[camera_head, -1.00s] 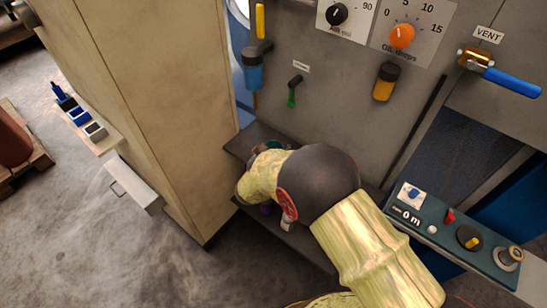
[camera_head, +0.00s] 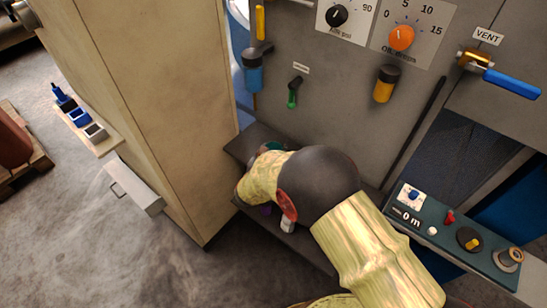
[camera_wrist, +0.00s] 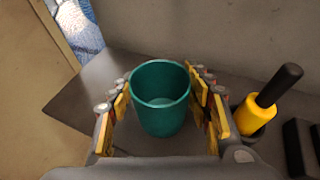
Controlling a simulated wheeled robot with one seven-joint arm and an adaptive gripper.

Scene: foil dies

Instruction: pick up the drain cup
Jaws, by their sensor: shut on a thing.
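The drain cup (camera_wrist: 160,112) is a teal, open-topped cup, seen from above in the wrist view. It looks upright and empty. My gripper (camera_wrist: 162,112) has its yellow-padded fingers on both sides of the cup and is shut on it. The grey shelf (camera_wrist: 82,92) lies below and behind the cup; I cannot tell whether the cup touches it. In the head view my arm hides most of the gripper, and only a small bit of teal (camera_head: 274,146) shows past it, above the shelf (camera_head: 250,136).
A yellow tool with a black handle (camera_wrist: 262,104) stands in a holder right of the gripper. A grey panel with dials (camera_head: 402,38) rises behind the shelf. A blue-handled vent valve (camera_head: 500,76) juts out at right. A beige cabinet (camera_head: 165,100) stands left. A control box (camera_head: 455,235) is at lower right.

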